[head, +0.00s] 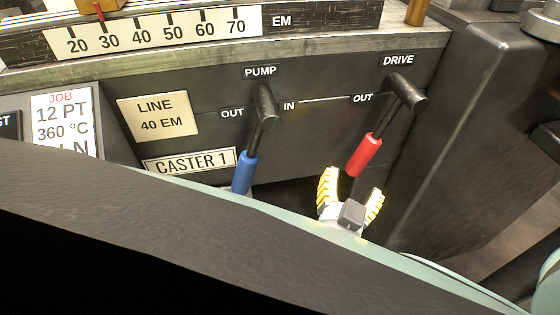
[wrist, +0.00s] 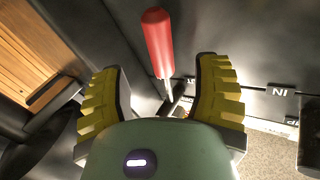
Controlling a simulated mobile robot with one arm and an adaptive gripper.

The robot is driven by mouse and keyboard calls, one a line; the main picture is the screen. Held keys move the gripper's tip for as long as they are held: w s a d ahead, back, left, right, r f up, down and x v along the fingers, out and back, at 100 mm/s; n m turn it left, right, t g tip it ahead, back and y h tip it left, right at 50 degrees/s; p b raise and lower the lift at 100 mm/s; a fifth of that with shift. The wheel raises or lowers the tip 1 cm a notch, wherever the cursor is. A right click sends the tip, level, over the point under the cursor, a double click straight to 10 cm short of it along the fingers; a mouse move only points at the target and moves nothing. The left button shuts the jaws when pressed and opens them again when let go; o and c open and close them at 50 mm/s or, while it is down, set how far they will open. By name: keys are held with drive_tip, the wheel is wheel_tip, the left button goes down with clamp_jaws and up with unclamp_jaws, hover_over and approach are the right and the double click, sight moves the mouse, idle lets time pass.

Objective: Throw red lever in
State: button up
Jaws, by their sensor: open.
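The red lever (head: 364,155) hangs down and to the left from its dark pivot under the DRIVE label, just right of an OUT label in the head view. My gripper (head: 352,186) is open just below the red handle, its yellow ridged fingers spread to either side. In the wrist view the red handle (wrist: 158,42) shows between and beyond the fingertips of my gripper (wrist: 160,75). I see no clear contact between the fingers and the handle.
A blue-handled lever (head: 244,173) hangs to the left under the PUMP label, with OUT and IN labels beside its pivot. A dark machine wall (head: 465,130) stands close on the right. A numbered scale (head: 155,33) runs along the top. My arm covers the lower left.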

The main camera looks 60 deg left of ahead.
sight(359, 164)
drive_tip(key=b+x, duration=0.3)
drive_tip(key=x, duration=0.5)
drive_tip(key=shift+w+b, duration=0.15)
drive_tip(key=shift+b, duration=0.15)
drive_tip(key=shift+r, duration=0.1)
drive_tip(key=shift+c, duration=0.2)
clamp_jaws()
